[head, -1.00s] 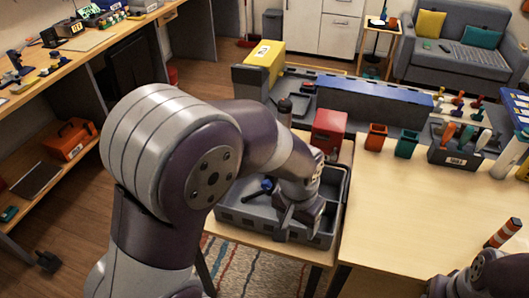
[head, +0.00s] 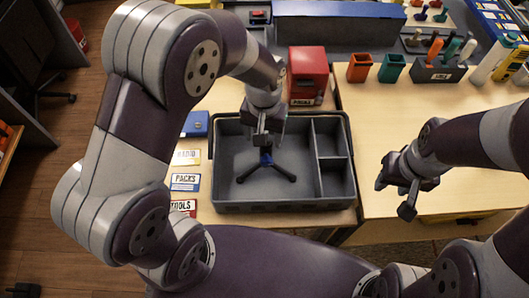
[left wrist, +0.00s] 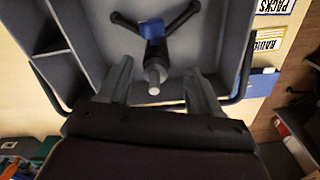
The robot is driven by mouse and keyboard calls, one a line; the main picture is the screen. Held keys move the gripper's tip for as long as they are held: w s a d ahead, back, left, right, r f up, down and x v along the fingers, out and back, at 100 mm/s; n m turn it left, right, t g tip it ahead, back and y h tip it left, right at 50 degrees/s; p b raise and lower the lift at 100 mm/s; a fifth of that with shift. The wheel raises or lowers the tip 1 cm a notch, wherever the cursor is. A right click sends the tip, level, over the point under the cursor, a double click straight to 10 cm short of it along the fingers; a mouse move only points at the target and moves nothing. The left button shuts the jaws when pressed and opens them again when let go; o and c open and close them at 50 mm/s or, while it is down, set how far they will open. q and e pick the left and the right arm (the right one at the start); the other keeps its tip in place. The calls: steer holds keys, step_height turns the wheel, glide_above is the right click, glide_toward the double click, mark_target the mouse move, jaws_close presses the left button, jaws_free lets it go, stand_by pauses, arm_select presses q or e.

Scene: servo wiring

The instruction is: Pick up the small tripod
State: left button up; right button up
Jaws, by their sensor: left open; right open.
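The small tripod (head: 266,169) stands in the large left compartment of the grey tray (head: 350,192), its black legs spread on the tray floor. It has a blue middle part. In the left wrist view the tripod (left wrist: 152,29) shows its blue part and a light tip. My left gripper (head: 264,138) is above it in the head view. In the left wrist view the left gripper's fingers (left wrist: 157,85) are apart, one on each side of the tip, with gaps on both sides. My right gripper (head: 398,194) is open and empty over the table on the right.
Labelled cards (head: 185,182) lie left of the tray. A red box (head: 307,72) stands behind it. An orange cup (head: 361,67), a teal cup (head: 392,67) and a tool holder (head: 438,73) stand at the back right. The tray's two right compartments look empty.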

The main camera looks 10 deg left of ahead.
mark_target(266, 149)
arm_select(q)
steer(key=f, duration=0.4)
steer(key=shift+s+d, duration=0.15)
steer(key=shift+d, duration=0.2)
steer(key=shift+f, duration=0.2)
steer(key=shift+a, duration=0.1)
jaws_close()
steer(key=shift+r, duration=0.1)
